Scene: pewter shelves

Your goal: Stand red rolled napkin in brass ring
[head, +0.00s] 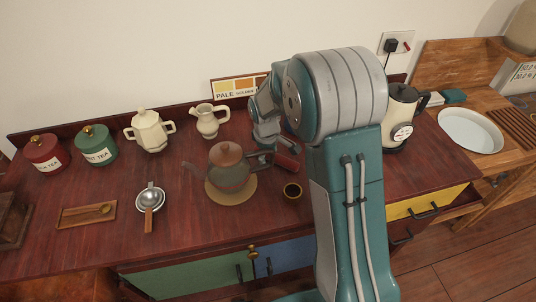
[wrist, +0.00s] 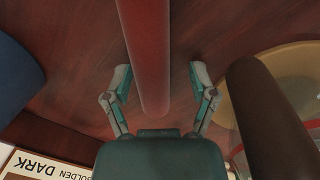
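The red rolled napkin (head: 288,161) lies on the dark red wooden top, partly hidden by my arm and gripper in the head view. In the wrist view the napkin (wrist: 154,60) runs lengthwise between my two fingers. My gripper (wrist: 160,74) is open around it, with a gap on each side. In the head view my gripper (head: 265,152) is over the napkin's far end, just right of the teapot. The brass ring (head: 292,190) sits on the counter in front of the napkin, with a dark opening facing up.
A teapot (head: 231,178) on a round tan mat (head: 240,196) stands close left of my gripper. Its dark handle (wrist: 262,115) is near the right finger in the wrist view. A cream pitcher (head: 208,122) and colour card (head: 235,88) stand behind.

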